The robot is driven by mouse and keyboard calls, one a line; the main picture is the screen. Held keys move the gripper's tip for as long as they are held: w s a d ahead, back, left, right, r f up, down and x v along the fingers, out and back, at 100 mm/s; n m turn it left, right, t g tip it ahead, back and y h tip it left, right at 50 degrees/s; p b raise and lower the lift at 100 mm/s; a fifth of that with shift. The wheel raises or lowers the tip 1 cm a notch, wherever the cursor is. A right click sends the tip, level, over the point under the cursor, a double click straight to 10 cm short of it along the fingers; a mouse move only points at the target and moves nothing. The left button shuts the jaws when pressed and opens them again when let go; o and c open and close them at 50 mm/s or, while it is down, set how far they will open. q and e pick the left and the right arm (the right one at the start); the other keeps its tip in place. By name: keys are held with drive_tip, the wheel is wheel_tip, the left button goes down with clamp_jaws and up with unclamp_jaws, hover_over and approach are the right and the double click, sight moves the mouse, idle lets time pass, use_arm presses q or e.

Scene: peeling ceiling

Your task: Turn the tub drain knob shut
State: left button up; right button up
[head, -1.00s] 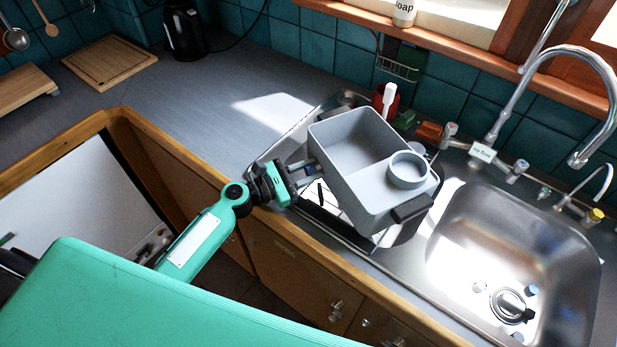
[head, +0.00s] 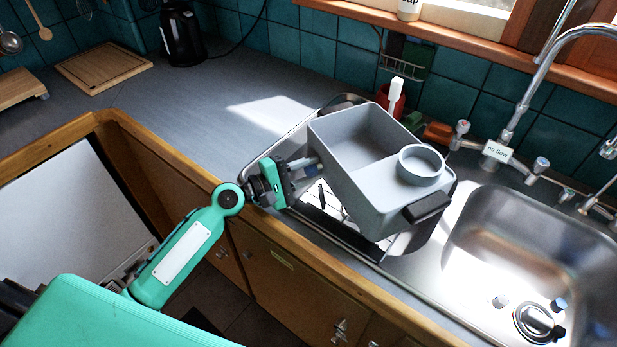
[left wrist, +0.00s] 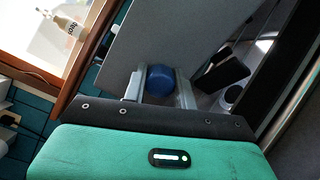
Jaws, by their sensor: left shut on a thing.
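The grey tub (head: 345,150) sits tilted over the rack by the sink. It has a round ring section at its right end and a black block (head: 427,207) on its front corner. My left gripper (head: 308,165) is at the tub's left wall. In the left wrist view a blue round knob (left wrist: 158,82) lies between its two grey fingers, which are shut on it, close to the tub's grey wall (left wrist: 175,35). The fingers and wall mostly hide the knob in the head view. My right gripper is not in view.
The steel sink (head: 490,260) is at the right, with a drain fitting (head: 538,322) in it. A tap (head: 530,95) with a "no flow" tag (head: 497,151) stands behind. A red holder with a white-handled brush (head: 395,95) is behind the tub. The left counter (head: 200,110) is mostly clear.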

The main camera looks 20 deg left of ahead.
use_arm(q)
drive_tip(key=shift+m+b, duration=0.7)
drive_tip(key=shift+m, duration=0.2)
drive_tip(key=o, duration=1)
